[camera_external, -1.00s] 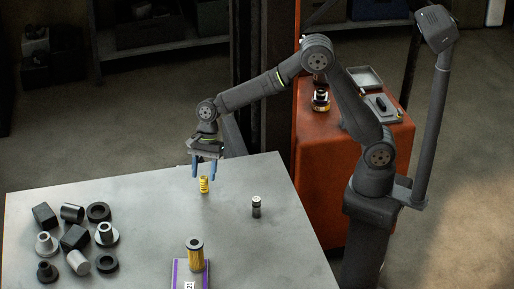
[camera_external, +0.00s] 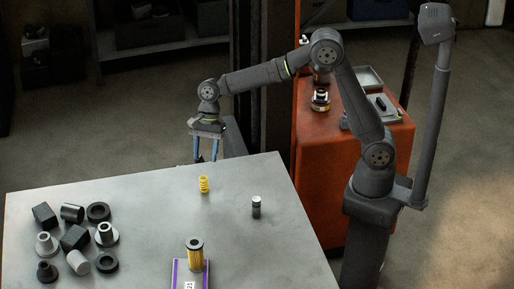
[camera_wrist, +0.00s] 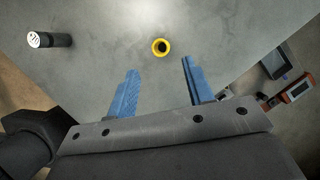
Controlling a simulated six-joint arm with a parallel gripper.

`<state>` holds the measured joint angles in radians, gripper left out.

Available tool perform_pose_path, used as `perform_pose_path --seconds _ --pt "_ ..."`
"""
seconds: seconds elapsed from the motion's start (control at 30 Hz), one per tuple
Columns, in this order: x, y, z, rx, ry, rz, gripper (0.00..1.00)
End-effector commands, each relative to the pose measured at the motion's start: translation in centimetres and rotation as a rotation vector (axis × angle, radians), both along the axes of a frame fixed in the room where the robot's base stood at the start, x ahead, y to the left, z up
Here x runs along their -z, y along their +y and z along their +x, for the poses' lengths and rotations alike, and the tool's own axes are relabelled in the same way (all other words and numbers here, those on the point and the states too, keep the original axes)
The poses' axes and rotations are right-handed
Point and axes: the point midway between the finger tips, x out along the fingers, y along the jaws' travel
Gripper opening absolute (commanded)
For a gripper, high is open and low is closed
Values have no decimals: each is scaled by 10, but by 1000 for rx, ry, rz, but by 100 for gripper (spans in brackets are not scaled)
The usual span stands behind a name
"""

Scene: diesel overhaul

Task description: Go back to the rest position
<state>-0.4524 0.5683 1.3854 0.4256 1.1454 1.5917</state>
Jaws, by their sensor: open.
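My gripper (camera_external: 206,149) is open and empty, raised above the table's back edge in the external view. In the wrist view its two blue fingers (camera_wrist: 160,84) stand apart with nothing between them. A yellow spring (camera_external: 204,185) stands upright on the grey table (camera_external: 140,210), in front of the gripper and below it. The spring also shows from above in the wrist view (camera_wrist: 161,47), beyond the fingertips and apart from them.
A small dark cylinder (camera_external: 256,207) stands right of the spring. A yellow filter (camera_external: 195,256) stands on a purple-edged plate (camera_external: 180,276) at the front. Several dark and grey parts (camera_external: 75,237) lie at the left. An orange cabinet (camera_external: 330,190) stands behind the table.

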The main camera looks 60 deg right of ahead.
Motion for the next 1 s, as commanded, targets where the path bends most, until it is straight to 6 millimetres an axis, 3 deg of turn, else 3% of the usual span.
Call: perform_pose_path --seconds 0.6,0.8,1.0 --pt "109 42 -12 -1 3 -3 47" --pt "76 41 -11 0 -2 2 47" --pt "65 41 -11 0 -1 0 47"
